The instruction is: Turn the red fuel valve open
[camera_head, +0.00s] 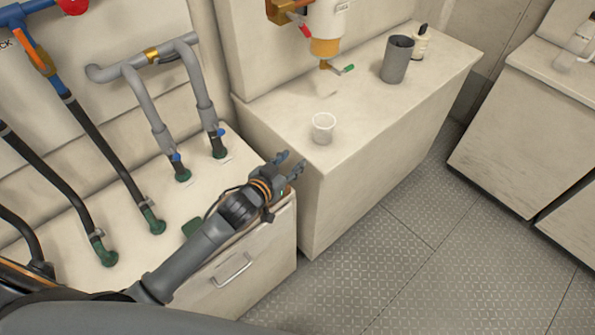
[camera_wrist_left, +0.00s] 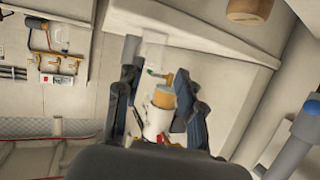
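A red part (camera_head: 72,5), which may be the red fuel valve, is cut off by the top edge at the upper left of the head view. It sits by a blue pipe, and its handle position cannot be told. My left gripper (camera_head: 290,163) is open and empty above the front corner of the low cabinet, well right of and below the red part. In the left wrist view the open fingers (camera_wrist_left: 157,65) stand either side of a white and amber filter (camera_wrist_left: 160,115) that lies beyond them. My right gripper is not in view.
The filter (camera_head: 326,25) has a small red handle (camera_head: 305,31) and hangs over the counter. Grey pipes (camera_head: 198,85) and black hoses (camera_head: 105,145) rise at left. The floor (camera_head: 400,260) is clear.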

